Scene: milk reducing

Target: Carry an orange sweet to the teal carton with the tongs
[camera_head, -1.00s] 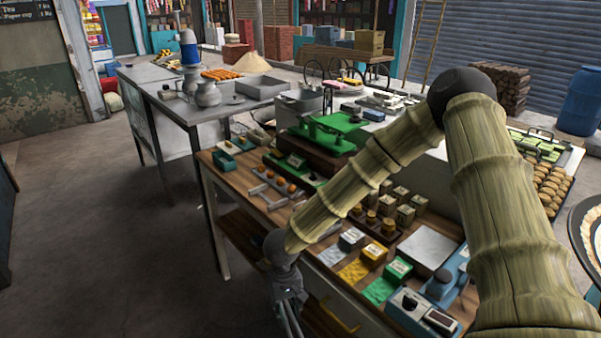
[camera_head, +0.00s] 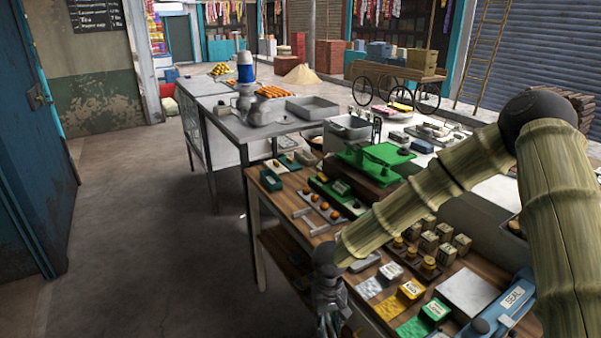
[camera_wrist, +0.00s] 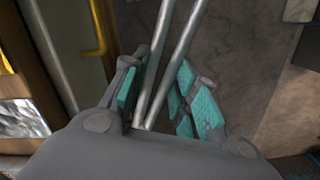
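My gripper (camera_head: 327,303) hangs at the front edge of the wooden counter, left of the centre drawer front. It is shut on the tongs, whose two metal arms (camera_wrist: 170,55) run between the teal finger pads in the wrist view and spread apart away from the gripper. The tong tips are out of view. The teal carton (camera_head: 271,180) stands at the counter's far left corner, beyond the sweets. No sweet shows between the tongs.
The wooden counter (camera_head: 290,216) also holds a green scale (camera_head: 376,158), small boxes and jars, and a blue sealer (camera_head: 508,300). A metal table (camera_head: 226,127) stands behind. Open floor (camera_head: 160,230) lies to the left. A yellow drawer handle (camera_wrist: 98,30) is close beside the tongs.

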